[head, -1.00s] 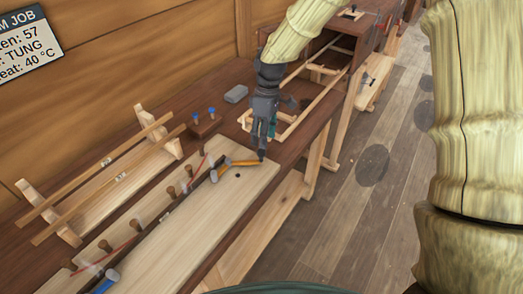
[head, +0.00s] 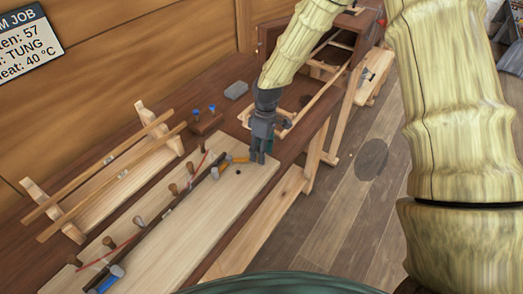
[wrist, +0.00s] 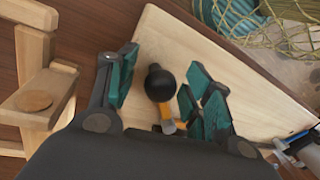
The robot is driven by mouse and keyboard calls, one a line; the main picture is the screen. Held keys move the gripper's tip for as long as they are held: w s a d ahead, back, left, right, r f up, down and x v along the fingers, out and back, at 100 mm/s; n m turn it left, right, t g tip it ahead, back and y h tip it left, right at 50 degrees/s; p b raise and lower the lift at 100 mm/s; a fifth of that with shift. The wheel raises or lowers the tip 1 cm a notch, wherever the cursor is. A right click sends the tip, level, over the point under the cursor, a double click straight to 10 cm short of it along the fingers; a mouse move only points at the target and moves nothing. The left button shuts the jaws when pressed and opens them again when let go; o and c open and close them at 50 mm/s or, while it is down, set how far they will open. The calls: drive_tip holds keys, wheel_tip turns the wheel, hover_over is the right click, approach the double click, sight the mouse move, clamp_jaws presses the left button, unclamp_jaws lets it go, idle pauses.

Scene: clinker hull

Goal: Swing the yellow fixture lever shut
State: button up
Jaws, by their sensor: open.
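The yellow fixture lever (head: 239,160) lies near the far end of a pale board (head: 185,222). In the head view my gripper (head: 258,158) points down over the lever's outer end and hides it. In the wrist view the lever's round black knob (wrist: 160,83) sits between the open fingers of my gripper (wrist: 162,90), with clear gaps visible on both sides. A short yellow part of the lever (wrist: 167,117) shows below the knob. I cannot tell whether any finger touches the lever.
Several wooden pegs (head: 137,221) and a dark strip (head: 160,217) run along the board. A blue-ended tool (head: 112,276) lies at its near end. A wooden rack (head: 110,180) stands to the left. A wooden frame (head: 310,107) lies beyond my gripper. A net (wrist: 275,30) shows in the wrist view.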

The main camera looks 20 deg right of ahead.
clamp_jaws()
